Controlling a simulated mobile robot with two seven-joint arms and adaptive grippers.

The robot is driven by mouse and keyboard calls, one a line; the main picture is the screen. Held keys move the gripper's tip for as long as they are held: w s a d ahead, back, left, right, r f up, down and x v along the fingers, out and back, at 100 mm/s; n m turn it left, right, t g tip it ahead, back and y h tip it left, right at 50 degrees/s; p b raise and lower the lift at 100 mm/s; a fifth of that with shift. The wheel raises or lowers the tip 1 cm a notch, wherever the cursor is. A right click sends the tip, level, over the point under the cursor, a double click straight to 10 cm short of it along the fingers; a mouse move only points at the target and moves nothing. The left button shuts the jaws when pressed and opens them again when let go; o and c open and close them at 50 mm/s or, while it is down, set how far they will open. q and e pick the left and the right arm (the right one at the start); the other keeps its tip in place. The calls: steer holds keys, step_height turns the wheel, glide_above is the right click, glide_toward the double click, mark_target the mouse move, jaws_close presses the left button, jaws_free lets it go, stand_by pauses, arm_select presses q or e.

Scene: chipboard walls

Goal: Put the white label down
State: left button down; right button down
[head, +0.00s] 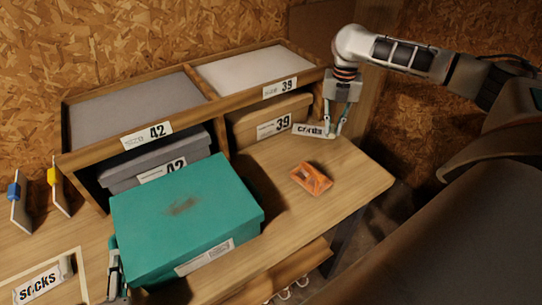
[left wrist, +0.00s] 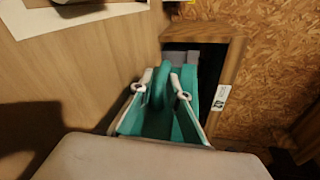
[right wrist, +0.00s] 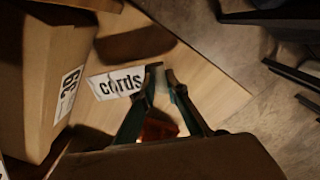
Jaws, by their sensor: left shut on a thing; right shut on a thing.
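The white label (head: 314,131) reads "cords" and is near the table's back right, in front of the brown box marked 39. My right gripper (head: 335,132) is shut on the label's right end. The label also shows in the right wrist view (right wrist: 116,83), sticking out left from the fingertips (right wrist: 164,76). I cannot tell whether it touches the table. My left gripper (head: 118,272) is at the left side of the teal box (head: 180,215), shut on it. The left wrist view shows teal surface between the fingers (left wrist: 161,92).
A wooden shelf (head: 218,105) holds a grey box (head: 150,165) marked 42 and the brown box (head: 262,119). An orange item (head: 311,178) lies on the table (head: 350,175). A "socks" label (head: 40,283) lies front left; blue (head: 14,191) and yellow (head: 52,177) tagged pieces stand left.

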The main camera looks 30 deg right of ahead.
arm_select(q)
steer(key=shift+f, duration=0.15)
arm_select(e)
glide_above(289, 164)
steer(key=shift+w+d, duration=0.1)
steer(key=shift+f, duration=1.75)
steer(key=shift+f, duration=0.15)
steer(key=c, duration=2.2)
jaws_free()
steer(key=shift+o, duration=0.9)
